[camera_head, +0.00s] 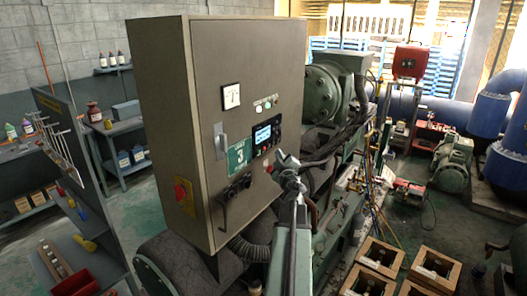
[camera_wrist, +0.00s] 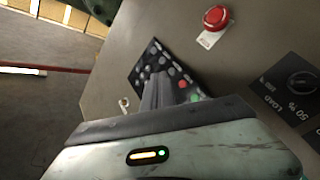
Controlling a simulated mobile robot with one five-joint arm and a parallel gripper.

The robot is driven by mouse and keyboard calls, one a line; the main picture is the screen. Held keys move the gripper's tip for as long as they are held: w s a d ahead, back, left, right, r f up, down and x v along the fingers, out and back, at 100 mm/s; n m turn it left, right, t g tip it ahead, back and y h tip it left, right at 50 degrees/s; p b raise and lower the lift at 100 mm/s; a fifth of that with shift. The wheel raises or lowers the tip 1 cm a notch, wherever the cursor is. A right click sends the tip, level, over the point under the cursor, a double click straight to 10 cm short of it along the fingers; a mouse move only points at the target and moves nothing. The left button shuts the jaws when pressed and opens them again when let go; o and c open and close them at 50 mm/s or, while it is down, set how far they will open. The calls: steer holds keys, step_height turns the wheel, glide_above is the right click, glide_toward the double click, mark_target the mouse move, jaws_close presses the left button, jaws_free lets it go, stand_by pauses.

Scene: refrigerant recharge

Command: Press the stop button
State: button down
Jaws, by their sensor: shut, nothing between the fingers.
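A dark control panel (camera_head: 264,135) with a lit blue screen is on the front of the grey cabinet. In the wrist view its button area (camera_wrist: 158,66) shows several round buttons, including a green one (camera_wrist: 194,97) and a small red one (camera_wrist: 183,84) beside my gripper's tips. Labels are too small to read. A red mushroom button (camera_wrist: 216,17) on a pale plate sits apart from the panel. My gripper (camera_head: 284,158) is shut and empty, close to the panel's lower right; it also shows in the wrist view (camera_wrist: 160,88), hiding part of the panel. Contact cannot be told.
The cabinet (camera_head: 160,110) carries a red knob (camera_head: 181,192) on a yellow plate on its side and a lever handle (camera_head: 220,141) on its front. A dark dial plate (camera_wrist: 292,90) is at the right of the wrist view. Green machinery (camera_head: 330,90) and hoses crowd the cabinet's right.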

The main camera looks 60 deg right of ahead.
steer(key=shift+w, duration=1.75)
steer(key=shift+w, duration=0.1)
stand_by(0.6)
steer(key=shift+w, duration=0.35)
steer(key=shift+w, duration=0.35)
stand_by(0.4)
stand_by(0.4)
steer(key=shift+s, duration=0.8)
steer(key=s, duration=0.5)
